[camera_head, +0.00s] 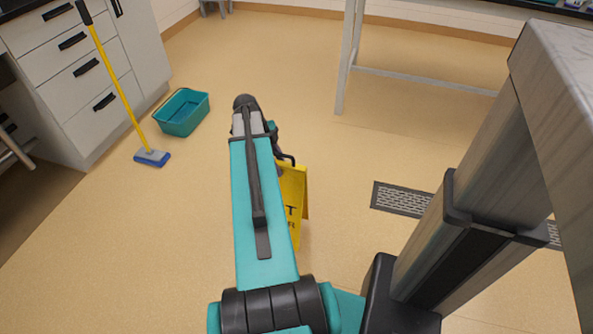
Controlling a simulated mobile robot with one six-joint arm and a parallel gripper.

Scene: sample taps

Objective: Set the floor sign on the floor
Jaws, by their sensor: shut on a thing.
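The yellow floor sign (294,197) shows in the head view just right of my arm, near the middle of the picture. Dark lettering is partly visible on its face, and its left part is hidden behind my arm. My gripper (287,163) is at the sign's top edge, mostly hidden by the arm, and is shut on the sign. The sign hangs upright below it. Whether its lower edge touches the tan floor (340,190) cannot be told from this angle.
A teal bucket (182,112) and a yellow-handled brush (152,157) with a blue head stand left, by grey drawer cabinets (85,70). A floor grate (402,199) lies right of the sign. A bench leg (348,60) stands behind. Open floor surrounds the sign.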

